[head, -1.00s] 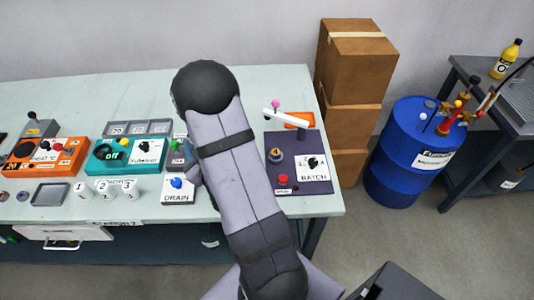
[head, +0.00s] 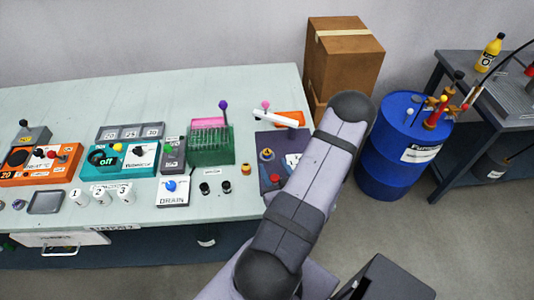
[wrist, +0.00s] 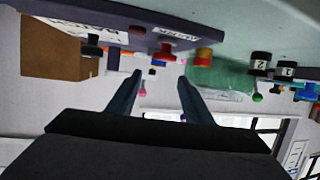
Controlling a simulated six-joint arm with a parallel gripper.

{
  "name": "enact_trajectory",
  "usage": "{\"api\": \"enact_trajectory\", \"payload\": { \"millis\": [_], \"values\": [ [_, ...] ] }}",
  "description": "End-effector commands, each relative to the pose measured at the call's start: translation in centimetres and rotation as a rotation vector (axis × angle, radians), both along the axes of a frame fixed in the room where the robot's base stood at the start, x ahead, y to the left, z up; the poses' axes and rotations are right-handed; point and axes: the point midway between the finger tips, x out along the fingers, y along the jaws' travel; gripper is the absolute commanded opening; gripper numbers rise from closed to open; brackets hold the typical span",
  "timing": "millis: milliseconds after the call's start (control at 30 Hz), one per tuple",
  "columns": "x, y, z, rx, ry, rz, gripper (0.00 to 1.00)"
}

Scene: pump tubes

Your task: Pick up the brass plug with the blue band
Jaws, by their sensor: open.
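I cannot clearly pick out a brass plug with a blue band. A small brass-coloured piece with blue on it (head: 267,155) stands on the dark hatch panel, but it is too small to be sure of. A short orange-brass piece (head: 246,169) stands on the table left of that panel; an orange and red piece, likely the same one, shows in the wrist view (wrist: 203,57). My gripper (wrist: 160,76) is open, with nothing seen between its two fingers. In the head view my arm hides the gripper and part of the hatch panel.
Cardboard boxes (head: 342,65) and a blue drum (head: 388,175) stand right of the table (head: 60,95).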

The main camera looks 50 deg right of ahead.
Motion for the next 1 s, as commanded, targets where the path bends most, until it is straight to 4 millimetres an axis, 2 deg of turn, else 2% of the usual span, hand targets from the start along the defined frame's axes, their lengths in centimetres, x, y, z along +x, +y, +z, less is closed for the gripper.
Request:
{"api": "enact_trajectory", "payload": {
  "millis": [167, 500, 733, 1000],
  "values": [
    [-0.2, 0.1, -0.1, 0.010, -0.008, -0.002, 0.46],
    [1.4, -1.0, -0.7, 0.007, -0.007, 0.000, 0.46],
    [1.8, -1.3, -0.7, 0.009, -0.007, 0.000, 0.46],
    [4.0, -3.1, -1.4, 0.008, -0.006, 0.002, 0.46]
  ]
}}
